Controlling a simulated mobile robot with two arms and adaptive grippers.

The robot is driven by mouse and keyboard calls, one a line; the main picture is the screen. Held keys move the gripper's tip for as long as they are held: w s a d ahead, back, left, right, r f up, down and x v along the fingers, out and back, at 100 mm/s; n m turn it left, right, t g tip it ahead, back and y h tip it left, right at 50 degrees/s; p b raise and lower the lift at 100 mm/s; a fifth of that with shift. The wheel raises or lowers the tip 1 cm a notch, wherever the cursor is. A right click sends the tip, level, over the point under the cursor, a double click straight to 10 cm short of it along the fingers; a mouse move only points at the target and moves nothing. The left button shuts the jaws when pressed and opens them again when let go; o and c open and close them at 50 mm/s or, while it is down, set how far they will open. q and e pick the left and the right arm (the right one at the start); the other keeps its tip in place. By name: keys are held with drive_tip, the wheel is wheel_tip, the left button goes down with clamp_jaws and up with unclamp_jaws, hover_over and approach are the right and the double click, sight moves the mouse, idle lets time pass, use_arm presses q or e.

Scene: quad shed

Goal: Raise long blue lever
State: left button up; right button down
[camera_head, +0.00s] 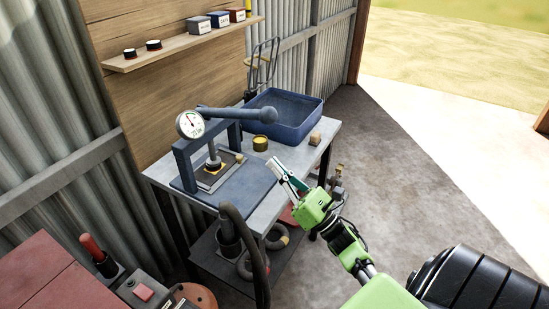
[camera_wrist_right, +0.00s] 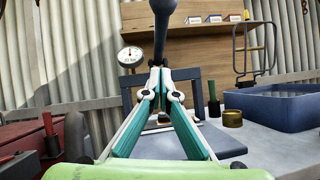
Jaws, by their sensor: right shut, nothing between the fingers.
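The long blue lever (camera_head: 235,114) is on the blue press (camera_head: 184,165) on the bench. It runs to the right from the top of the press, roughly level, and ends in a round knob. In the right wrist view the lever (camera_wrist_right: 160,42) points toward the camera, above my fingertips. My right gripper (camera_head: 280,166) is shut and empty, at the bench's right edge, lower than the knob and apart from it in the head view. It also shows in the right wrist view (camera_wrist_right: 160,70). My left gripper is out of view.
A white dial gauge (camera_head: 190,125) sits on the press. A blue tray (camera_head: 308,128), a small yellow tin (camera_head: 260,143) and a wooden block (camera_head: 315,138) are on the bench (camera_head: 268,195). A shelf (camera_head: 180,46) hangs behind. Open floor (camera_head: 400,180) lies to the right.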

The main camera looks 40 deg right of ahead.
drive_tip(key=p, duration=0.3)
approach(230, 114)
drive_tip(key=shift+w+d+r+p, duration=0.7)
drive_tip(key=shift+w+r+p, duration=0.25)
drive_tip(key=shift+w, duration=0.05)
drive_tip(key=shift+r, duration=0.15)
